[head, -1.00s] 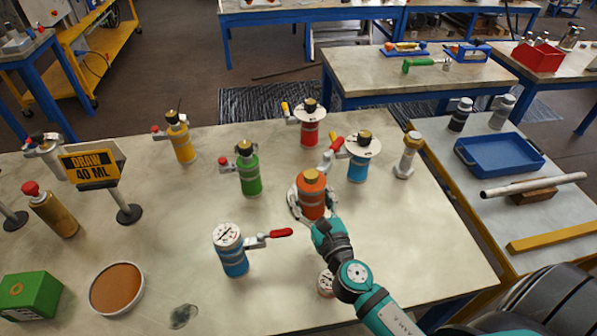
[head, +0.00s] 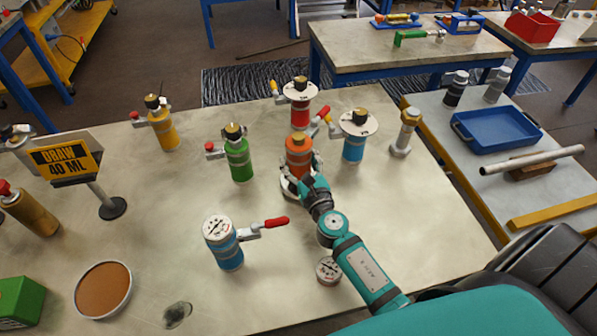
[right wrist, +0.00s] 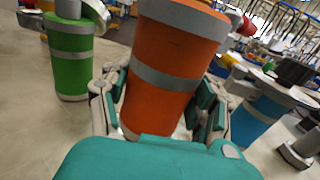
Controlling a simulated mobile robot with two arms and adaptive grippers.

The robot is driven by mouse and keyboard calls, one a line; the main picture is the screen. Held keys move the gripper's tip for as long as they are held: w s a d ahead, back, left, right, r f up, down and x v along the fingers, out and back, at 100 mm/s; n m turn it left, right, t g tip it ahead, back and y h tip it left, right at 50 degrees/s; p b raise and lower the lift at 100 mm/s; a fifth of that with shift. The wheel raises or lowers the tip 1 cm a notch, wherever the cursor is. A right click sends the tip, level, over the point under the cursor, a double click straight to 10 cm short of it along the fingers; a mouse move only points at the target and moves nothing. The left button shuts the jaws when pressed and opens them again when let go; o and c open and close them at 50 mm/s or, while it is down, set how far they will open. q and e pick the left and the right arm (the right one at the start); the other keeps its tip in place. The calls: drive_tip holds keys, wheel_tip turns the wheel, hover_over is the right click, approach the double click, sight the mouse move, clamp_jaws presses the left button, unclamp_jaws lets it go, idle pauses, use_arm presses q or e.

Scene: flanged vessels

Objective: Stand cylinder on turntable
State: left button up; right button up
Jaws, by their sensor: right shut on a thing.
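A round brown disc with a pale rim (head: 103,288), perhaps the turntable, lies empty at lower left. My left gripper is not in view.
Nearby stand green (head: 239,160), red (head: 300,112), blue (head: 354,148) and yellow (head: 163,130) cylinders. A blue cylinder with a dial (head: 225,245) and red handle stands between my gripper and the disc. A "DRAW 40 ML" sign (head: 68,160) stands at left.

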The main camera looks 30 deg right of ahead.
wheel_tip(320, 180, down, 2)
drive_tip(key=shift+b, duration=0.5)
drive_tip(key=shift+f+b, duration=0.3)
drive_tip(key=shift+r, duration=0.1)
drive_tip(key=shift+f, duration=0.25)
drive_tip(key=o, duration=1.7)
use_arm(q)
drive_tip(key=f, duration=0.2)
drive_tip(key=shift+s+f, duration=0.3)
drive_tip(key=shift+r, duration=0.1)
use_arm(e)
drive_tip(key=shift+r, duration=0.1)
